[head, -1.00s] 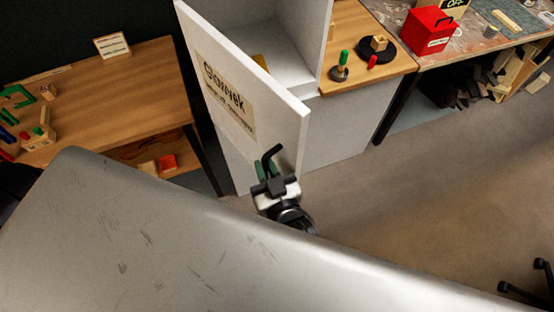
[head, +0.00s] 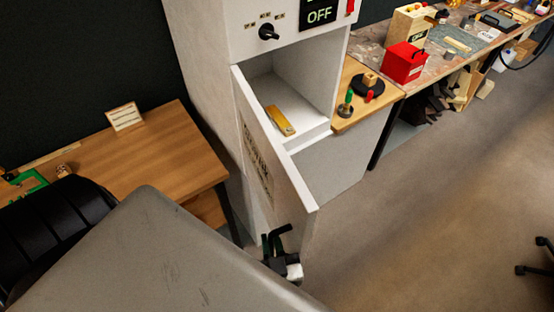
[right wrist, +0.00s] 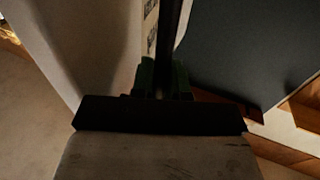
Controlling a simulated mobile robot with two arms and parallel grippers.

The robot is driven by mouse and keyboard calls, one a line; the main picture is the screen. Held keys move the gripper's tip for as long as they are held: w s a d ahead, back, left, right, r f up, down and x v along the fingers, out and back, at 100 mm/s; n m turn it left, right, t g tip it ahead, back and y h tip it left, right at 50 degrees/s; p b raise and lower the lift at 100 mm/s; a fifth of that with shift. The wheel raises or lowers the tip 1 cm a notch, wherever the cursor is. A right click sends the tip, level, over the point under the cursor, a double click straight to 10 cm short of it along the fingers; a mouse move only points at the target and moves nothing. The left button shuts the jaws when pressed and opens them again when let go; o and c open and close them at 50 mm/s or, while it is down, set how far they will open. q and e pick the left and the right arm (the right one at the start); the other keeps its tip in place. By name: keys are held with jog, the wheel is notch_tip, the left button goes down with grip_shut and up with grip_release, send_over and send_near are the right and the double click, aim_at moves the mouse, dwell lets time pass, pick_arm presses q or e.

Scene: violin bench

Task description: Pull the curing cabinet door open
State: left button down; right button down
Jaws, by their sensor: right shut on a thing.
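The curing cabinet (head: 210,60) is a tall white box. Its white door (head: 268,150) stands open, swung out toward me, with a sign on its outer face. A yellow-brown object (head: 280,121) lies on the cabinet floor inside. My right gripper (head: 272,248) is at the door's lower free edge, shut on the dark door handle (head: 279,232). In the right wrist view the green-tipped fingers (right wrist: 162,78) close around the dark handle bar (right wrist: 170,35). My large grey arm link covers the lower part of the head view. My left gripper is not in view.
A wooden table (head: 160,155) with a small sign (head: 124,116) stands left of the cabinet. A wooden side shelf (head: 355,112) and a bench with a red box (head: 403,62) stand to the right. The floor (head: 430,200) at the right is largely clear.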

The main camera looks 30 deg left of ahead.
jog(key=shift+a+r, duration=0.15)
jog(key=shift+r, duration=0.05)
jog(key=c, duration=1.2)
grip_release()
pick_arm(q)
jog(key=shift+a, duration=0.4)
pick_arm(e)
jog(key=shift+o, duration=0.2)
jog(key=shift+f, duration=0.15)
